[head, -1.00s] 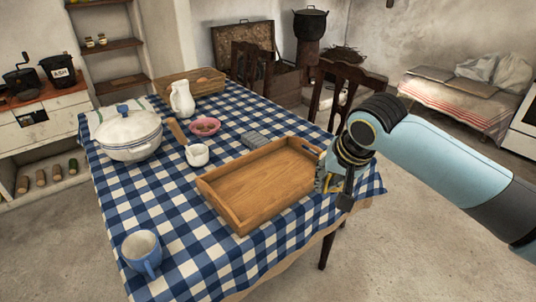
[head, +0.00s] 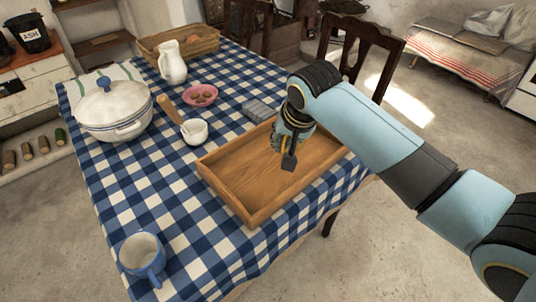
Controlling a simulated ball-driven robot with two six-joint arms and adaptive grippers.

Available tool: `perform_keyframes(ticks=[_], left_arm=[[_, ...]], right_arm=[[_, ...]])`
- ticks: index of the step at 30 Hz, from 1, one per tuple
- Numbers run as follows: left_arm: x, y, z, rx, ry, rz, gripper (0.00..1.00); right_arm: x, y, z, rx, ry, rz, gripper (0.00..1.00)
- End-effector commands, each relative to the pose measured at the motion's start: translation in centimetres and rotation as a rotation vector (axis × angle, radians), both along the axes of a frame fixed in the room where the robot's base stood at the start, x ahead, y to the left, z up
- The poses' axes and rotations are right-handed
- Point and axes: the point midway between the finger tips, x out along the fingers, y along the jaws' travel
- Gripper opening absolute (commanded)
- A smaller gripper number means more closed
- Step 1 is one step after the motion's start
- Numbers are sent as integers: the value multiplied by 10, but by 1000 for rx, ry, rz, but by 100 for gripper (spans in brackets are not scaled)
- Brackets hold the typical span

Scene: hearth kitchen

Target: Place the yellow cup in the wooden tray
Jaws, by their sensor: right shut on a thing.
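The wooden tray (head: 238,182) lies on the checked tablecloth, its floor bare where it shows. My right gripper (head: 284,151) is over the far right part of the tray. It is shut on the yellow cup, of which only a small bit of yellow shows; the gripper and wrist hide the rest. I cannot tell whether the cup touches the tray floor. My left gripper is not in view.
A blue cup (head: 140,253) stands at the near left table corner. A white tureen (head: 113,112), a small white pot (head: 194,132), a pink bowl (head: 200,95), a white jug (head: 172,62) and a wicker basket (head: 196,41) stand farther back. A grey cloth (head: 262,111) lies behind the tray.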

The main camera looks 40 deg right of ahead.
Motion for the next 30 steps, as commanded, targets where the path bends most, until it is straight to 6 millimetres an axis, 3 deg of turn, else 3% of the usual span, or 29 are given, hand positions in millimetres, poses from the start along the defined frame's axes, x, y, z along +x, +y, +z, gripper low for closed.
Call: perform_keyframes(ticks=[6, 12, 17, 29, 30], left_arm=[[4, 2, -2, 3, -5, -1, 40], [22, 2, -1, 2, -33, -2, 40], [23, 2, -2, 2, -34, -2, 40], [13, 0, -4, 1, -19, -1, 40], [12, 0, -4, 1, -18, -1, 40]], right_arm=[[25, 25, -21, -1, -1, 1, 0], [27, 28, -39, -3, 4, 0, 0], [28, 28, -61, -3, 1, 1, 0], [28, 28, -67, -2, 0, 0, 0], [27, 28, -66, -2, 1, 0, 11]])
